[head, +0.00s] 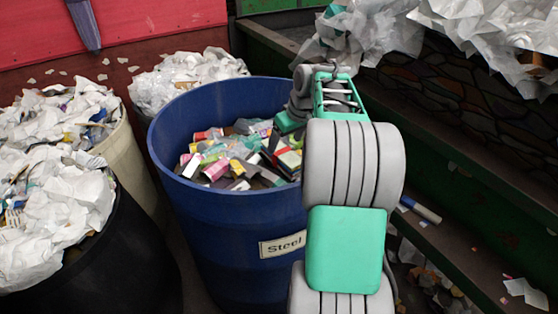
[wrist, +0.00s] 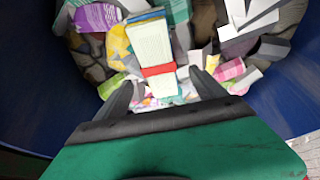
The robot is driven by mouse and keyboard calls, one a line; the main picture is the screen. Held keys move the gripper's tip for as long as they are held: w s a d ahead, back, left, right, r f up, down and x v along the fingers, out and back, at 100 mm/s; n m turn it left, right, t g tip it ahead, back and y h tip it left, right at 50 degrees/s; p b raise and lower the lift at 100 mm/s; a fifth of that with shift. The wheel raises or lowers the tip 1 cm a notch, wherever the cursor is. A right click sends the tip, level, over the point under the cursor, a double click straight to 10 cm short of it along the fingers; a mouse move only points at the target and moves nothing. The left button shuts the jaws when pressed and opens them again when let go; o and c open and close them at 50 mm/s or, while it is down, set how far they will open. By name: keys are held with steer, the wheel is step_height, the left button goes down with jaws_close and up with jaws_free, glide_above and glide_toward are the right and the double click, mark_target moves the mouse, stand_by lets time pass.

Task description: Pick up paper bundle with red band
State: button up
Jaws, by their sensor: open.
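The paper bundle with the red band (wrist: 152,43) lies among loose scraps in the blue barrel (head: 235,225). It is a pale cream stack with printed lines, and the red band crosses its near end. My gripper (wrist: 161,80) is open and empty in the wrist view, with one dark finger on each side of the bundle's near end. I cannot tell whether the fingers touch it or how far above it they are. In the head view my arm reaches into the barrel and hides its right side.
Coloured paper scraps and small boxes (head: 215,165) fill the barrel around the bundle. The barrel's wall (wrist: 35,110) curves close around my gripper. Bins heaped with white paper (head: 60,200) stand at the left. A dark green belt frame (head: 450,240) runs along the right.

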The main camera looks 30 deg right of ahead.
steer(key=x, duration=0.6)
steer(key=shift+s+d+f+b, duration=0.1)
steer(key=shift+s+f+b, duration=0.1)
steer(key=shift+b, duration=0.2)
steer(key=shift+c, duration=0.4)
steer(key=shift+r, duration=0.1)
steer(key=c, duration=1.6)
step_height(320, 180, up, 10)
steer(key=shift+r+p, duration=0.1)
steer(key=shift+p, duration=1)
steer(key=shift+c, duration=0.2)
step_height(320, 180, up, 11)
steer(key=p, duration=1.1)
glide_above(283, 151)
